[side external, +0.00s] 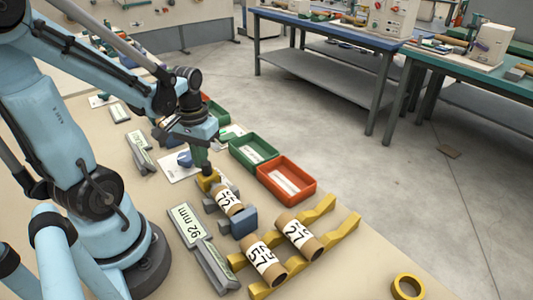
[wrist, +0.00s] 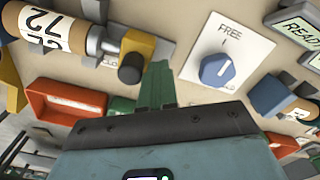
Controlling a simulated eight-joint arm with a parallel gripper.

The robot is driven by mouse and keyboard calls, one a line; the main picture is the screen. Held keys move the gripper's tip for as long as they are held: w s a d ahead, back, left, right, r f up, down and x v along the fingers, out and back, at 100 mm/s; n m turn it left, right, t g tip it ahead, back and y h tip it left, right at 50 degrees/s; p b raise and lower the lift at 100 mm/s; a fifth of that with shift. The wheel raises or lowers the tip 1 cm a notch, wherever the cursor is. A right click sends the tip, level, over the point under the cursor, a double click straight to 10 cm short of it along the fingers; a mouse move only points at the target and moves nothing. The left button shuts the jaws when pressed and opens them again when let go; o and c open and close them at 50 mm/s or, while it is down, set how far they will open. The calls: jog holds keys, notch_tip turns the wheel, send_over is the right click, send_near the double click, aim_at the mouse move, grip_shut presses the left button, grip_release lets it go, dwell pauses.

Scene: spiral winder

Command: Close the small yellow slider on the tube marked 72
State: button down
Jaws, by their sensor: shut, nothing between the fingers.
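The cardboard tube marked 72 (side external: 229,201) lies in a low grey fixture with a blue block (side external: 243,222) at its near end. The small yellow slider (side external: 208,181) stands at its far end. In the wrist view the tube (wrist: 55,25) is at top left, and the yellow slider (wrist: 138,47) is to its right, with a dark round end and grey parts between them. My gripper (wrist: 159,70) has its green fingers shut and empty, close beside the slider on the side away from the tube. I cannot tell whether they touch. In the side view my gripper (side external: 206,169) is right at the slider.
A white FREE plate with a blue dial (wrist: 217,70) is right of my fingers. Green (side external: 254,151) and red (side external: 286,180) bins stand behind the fixture. Tubes marked 57 (side external: 262,261) and 27 (side external: 298,235) lie on yellow racks nearer. A 92 mm display (side external: 186,223) stands left.

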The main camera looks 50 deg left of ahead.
jog(key=shift+d, duration=0.5)
dwell(0.9)
jog(key=shift+a, duration=0.1)
jog(key=shift+a, duration=0.55)
notch_tip(320, 180, up, 7)
dwell(1.0)
jog(key=w+d+r+m+t, duration=0.1)
jog(key=w+d+m+t, duration=0.2)
jog(key=d, duration=0.3)
jog(key=w+d+m+t, duration=0.3)
jog(key=d+t, duration=0.1)
jog(key=d, duration=0.2)
jog(key=shift+w+d+r, duration=0.25)
jog(key=shift+d+r, duration=0.15)
